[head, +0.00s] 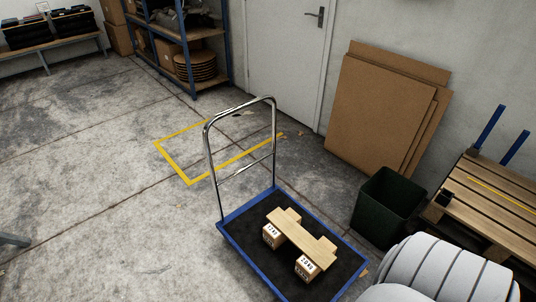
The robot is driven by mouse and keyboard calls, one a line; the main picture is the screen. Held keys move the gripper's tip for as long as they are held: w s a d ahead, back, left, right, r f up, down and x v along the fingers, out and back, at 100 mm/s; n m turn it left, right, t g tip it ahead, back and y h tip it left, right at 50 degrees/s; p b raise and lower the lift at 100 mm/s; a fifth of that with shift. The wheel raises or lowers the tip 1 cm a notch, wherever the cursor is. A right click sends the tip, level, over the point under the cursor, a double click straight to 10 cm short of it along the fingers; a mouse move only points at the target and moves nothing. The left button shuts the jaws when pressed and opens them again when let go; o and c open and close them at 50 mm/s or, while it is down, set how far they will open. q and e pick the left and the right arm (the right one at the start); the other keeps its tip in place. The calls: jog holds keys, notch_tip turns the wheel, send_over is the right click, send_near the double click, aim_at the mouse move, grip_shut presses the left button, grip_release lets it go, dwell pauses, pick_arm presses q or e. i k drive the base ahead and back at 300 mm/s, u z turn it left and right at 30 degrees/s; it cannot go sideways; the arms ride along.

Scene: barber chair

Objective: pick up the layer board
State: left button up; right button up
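A flat, light wooden board (301,237) lies across two small boxes on the hand trolley. The near box (307,269) and the left box (272,236) carry dark print on their ends. Several large brown sheets (380,112) lean upright against the wall, overlapping one another. I cannot tell for certain from looks alone which of these is the layer board. Neither of my grippers is in view, and nothing is seen touching the board or the sheets.
The blue-rimmed trolley (246,203) has a chrome push handle (208,160). A dark green bin (388,207) and a slatted wooden pallet (487,216) stand on the right. A blue shelf rack (185,45) and grey door (288,62) are behind. The left floor is largely clear.

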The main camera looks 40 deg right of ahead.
aim_at(317, 252)
jog(key=i, duration=1.95)
jog(key=z, duration=4.3)
jog(key=i, duration=0.5)
